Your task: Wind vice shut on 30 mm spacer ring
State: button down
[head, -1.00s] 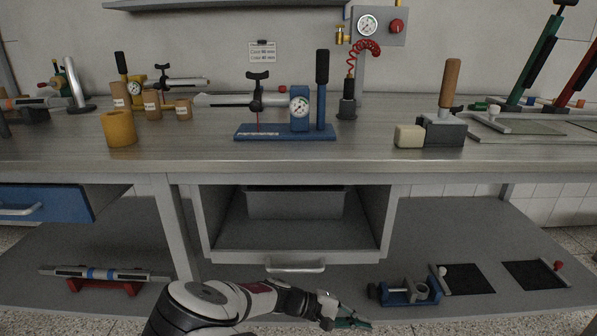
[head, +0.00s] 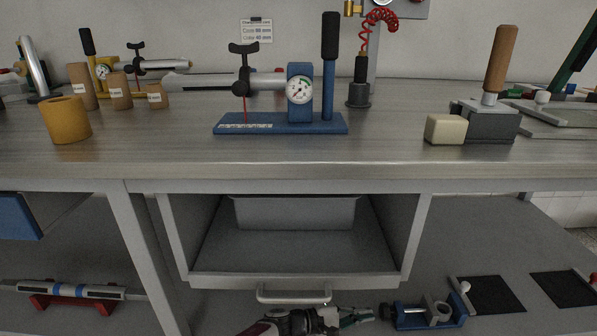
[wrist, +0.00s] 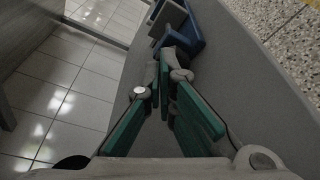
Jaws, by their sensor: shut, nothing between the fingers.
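The blue vice (head: 404,318) sits on the low grey shelf at the lower right of the head view. Grey round parts show on it, one a ring-like piece (head: 443,309); I cannot tell whether the jaws touch it. My gripper (head: 368,314) is at the bottom of the head view, just left of the vice, pointing at it. In the wrist view my gripper (wrist: 167,62) has green-padded fingers, with tips together and empty. The blue vice (wrist: 190,38) lies just beyond the tips, partly hidden by them.
An open grey drawer (head: 292,281) hangs above my arm. Two black mats (head: 490,295) lie right of the vice. A red stand (head: 72,304) holds a bar at left. The worktop (head: 380,150) above carries a gauge stand (head: 280,124).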

jog(key=shift+d+p, duration=0.35)
jog(key=shift+d, duration=1.75)
jog(key=shift+s+d+f, duration=0.1)
jog(key=shift+s+f, duration=0.1)
jog(key=shift+s+d+f+b, duration=0.1)
jog(key=shift+s+f+b, duration=0.25)
jog(key=shift+s+f, duration=0.3)
jog(key=shift+f, duration=0.5)
jog(key=shift+s+a+r, duration=0.1)
jog(key=shift+s+a, duration=0.15)
jog(key=shift+s, duration=0.05)
jog(key=shift+a, duration=2.95)
